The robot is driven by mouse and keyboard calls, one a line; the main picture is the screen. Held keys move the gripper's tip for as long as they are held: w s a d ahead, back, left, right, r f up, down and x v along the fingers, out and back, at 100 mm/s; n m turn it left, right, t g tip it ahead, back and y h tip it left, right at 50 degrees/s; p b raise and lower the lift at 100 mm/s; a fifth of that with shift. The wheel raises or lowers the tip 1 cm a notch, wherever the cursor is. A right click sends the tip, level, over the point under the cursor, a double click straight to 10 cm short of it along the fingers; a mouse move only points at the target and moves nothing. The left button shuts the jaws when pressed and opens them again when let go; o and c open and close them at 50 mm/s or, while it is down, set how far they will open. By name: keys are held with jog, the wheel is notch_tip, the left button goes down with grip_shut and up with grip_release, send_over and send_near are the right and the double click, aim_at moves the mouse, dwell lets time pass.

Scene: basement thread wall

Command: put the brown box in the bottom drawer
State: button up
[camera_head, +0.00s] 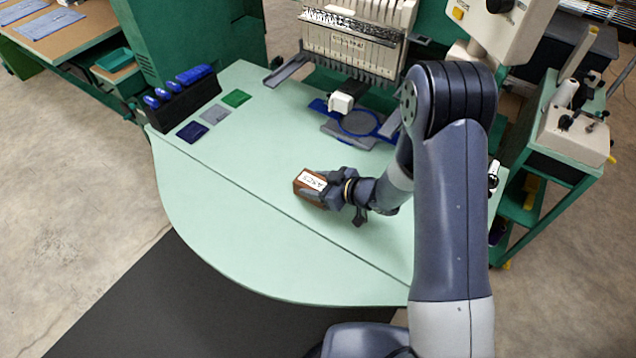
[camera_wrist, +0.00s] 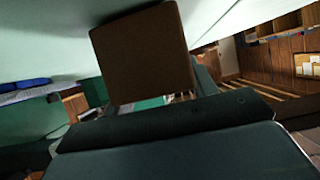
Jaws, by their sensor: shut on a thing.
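The brown box (camera_head: 309,186), with a white label on top, is at the middle of the pale green table (camera_head: 250,240) in the head view. My gripper (camera_head: 328,190) is shut on it from the right side. The brown box also shows large at the upper middle of the wrist view (camera_wrist: 142,55), beyond the dark edge of my gripper. I cannot tell whether the box touches the tabletop or is held just above it. No bottom drawer can be made out for certain in either view.
A black rack of blue-handled tools (camera_head: 185,95) and small fabric squares (camera_head: 215,114) lie at the back left. A green cart (camera_head: 560,150) stands right. The table's front left is clear.

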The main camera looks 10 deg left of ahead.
jog(key=shift+f, duration=0.25)
jog(key=o, duration=1)
jog(key=shift+r, duration=0.1)
jog(key=shift+r, duration=0.1)
